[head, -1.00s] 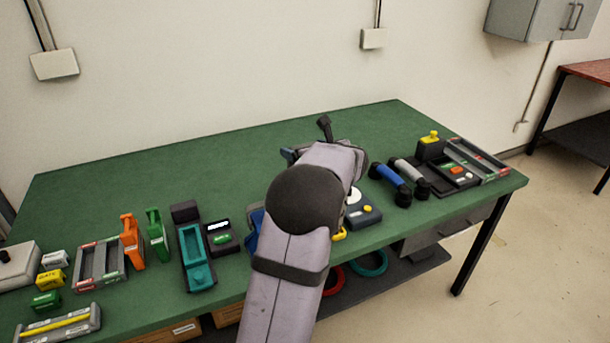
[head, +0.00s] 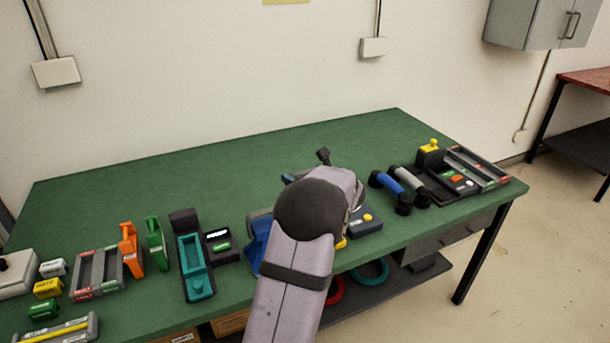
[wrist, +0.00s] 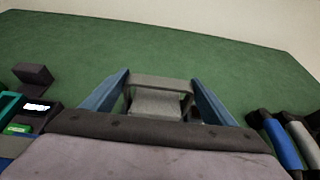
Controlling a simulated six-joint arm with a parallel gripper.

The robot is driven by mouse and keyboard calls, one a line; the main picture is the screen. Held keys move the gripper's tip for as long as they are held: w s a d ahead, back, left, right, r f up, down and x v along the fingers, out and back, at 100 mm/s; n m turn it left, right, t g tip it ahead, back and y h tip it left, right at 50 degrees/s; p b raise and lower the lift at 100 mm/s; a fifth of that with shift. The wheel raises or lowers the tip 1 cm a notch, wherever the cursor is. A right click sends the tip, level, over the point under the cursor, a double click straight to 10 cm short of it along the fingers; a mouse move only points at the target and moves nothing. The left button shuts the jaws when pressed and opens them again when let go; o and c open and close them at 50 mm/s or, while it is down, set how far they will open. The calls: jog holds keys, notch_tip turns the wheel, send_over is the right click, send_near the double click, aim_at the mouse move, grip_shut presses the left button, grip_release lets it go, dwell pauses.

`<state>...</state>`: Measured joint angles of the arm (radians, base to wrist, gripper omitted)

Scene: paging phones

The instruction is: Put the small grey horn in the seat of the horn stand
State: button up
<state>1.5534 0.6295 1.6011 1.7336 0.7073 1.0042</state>
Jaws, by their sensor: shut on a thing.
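My gripper (wrist: 158,82) shows in the wrist view with its two blue fingers on either side of a grey block-like piece, which I take for the small grey horn (wrist: 157,103). The fingers are shut on it. Its lower part is hidden behind my wrist. Green bench top shows beyond it. I cannot make out the horn stand for certain. A blue piece (head: 258,241) is partly hidden left of my arm.
The green bench (head: 120,180) is clear along its back. Left of my arm stand a teal tray (head: 196,265), a black box (head: 220,243) and green and orange pieces. To the right are a yellow-buttoned box (head: 367,221), blue (head: 388,183) and grey (head: 408,181) handsets.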

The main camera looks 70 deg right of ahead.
jog(key=o, duration=1.8)
jog(key=shift+f, duration=0.1)
jog(key=shift+s+r, duration=0.1)
jog(key=shift+r, duration=0.1)
jog(key=b+v, duration=0.1)
jog(key=v, duration=1.1)
jog(key=shift+b, duration=0.3)
